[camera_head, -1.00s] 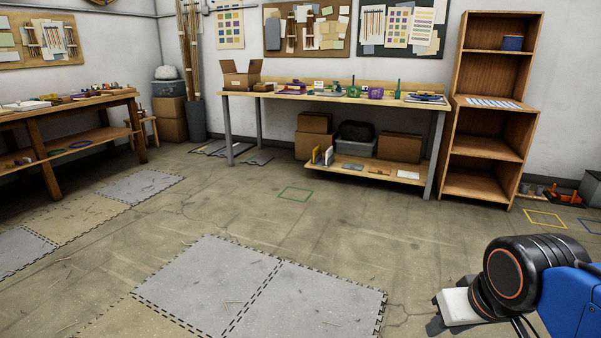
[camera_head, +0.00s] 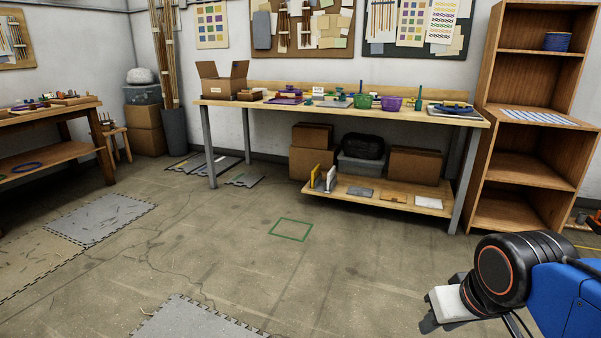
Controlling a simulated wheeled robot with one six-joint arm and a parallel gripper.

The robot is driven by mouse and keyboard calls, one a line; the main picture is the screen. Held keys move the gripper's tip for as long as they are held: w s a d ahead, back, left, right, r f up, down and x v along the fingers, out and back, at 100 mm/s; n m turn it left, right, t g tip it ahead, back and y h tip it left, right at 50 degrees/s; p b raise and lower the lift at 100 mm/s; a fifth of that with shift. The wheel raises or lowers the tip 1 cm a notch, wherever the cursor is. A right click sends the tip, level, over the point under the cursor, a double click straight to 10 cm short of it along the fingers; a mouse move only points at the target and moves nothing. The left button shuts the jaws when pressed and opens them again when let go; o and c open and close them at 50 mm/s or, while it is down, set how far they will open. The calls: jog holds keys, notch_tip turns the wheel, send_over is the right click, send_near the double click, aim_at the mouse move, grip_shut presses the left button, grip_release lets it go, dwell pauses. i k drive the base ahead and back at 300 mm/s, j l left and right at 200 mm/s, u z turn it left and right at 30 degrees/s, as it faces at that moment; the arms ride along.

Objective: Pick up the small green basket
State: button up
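A small green basket (camera_head: 363,101) stands on the long wooden workbench (camera_head: 232,103) against the back wall, right of the middle. A purple basket (camera_head: 391,103) stands just to its right. My gripper (camera_head: 432,316) is low at the right edge of the picture, in the foreground, far from the bench. Its dark finger parts show beside a white block-like part, but whether they are open or shut is not clear.
A cardboard box (camera_head: 221,82) and small craft items stand on the bench. A tall wooden shelf (camera_head: 522,175) with a blue pot (camera_head: 557,41) stands at right. A green square outline (camera_head: 291,230) marks the open floor before the bench.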

aim_at(362, 103)
jog(key=i, duration=1.85)
